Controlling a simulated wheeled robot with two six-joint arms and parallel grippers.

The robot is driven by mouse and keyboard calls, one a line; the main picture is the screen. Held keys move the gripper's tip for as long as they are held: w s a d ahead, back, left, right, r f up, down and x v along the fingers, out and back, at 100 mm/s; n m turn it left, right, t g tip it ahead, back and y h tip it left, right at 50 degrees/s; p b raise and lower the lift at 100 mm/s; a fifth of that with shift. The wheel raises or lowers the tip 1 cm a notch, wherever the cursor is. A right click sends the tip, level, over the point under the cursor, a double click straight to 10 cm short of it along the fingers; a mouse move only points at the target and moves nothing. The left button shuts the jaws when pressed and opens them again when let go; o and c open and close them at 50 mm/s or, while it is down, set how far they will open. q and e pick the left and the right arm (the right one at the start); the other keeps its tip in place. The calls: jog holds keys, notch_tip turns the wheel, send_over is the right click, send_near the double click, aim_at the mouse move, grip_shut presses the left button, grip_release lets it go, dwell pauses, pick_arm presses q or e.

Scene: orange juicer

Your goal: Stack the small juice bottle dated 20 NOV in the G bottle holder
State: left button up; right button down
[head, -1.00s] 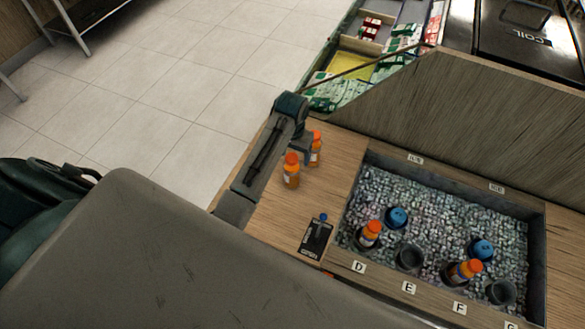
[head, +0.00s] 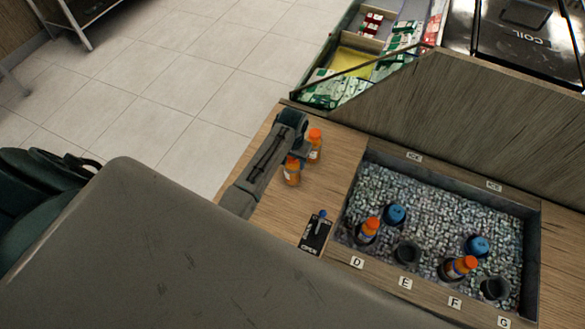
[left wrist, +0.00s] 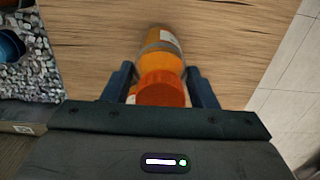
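Two small orange juice bottles stand on the wooden counter, a front one (head: 291,176) and a back one (head: 315,146). My left gripper (head: 300,153) is over them, and its fingers partly hide the front bottle's cap. In the left wrist view, an orange-capped bottle (left wrist: 161,88) is between the open fingers of my left gripper (left wrist: 160,78), with a narrow gap at the sides. A white label shows on it, but its date is not readable. The G holder (head: 495,288) is a dark, empty cup in the ice bin, near the G label (head: 504,322). My right gripper is not in view.
The ice bin (head: 537,235) also holds bottles at D (head: 367,230) and F (head: 458,267), an empty E cup (head: 408,252) and two blue-topped items (head: 395,215). A small black lever plate (head: 315,232) is on the counter. A slanted wooden panel (head: 470,130) stands behind.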

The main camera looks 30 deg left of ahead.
pick_arm(q)
grip_shut()
jog(key=shift+r, duration=0.15)
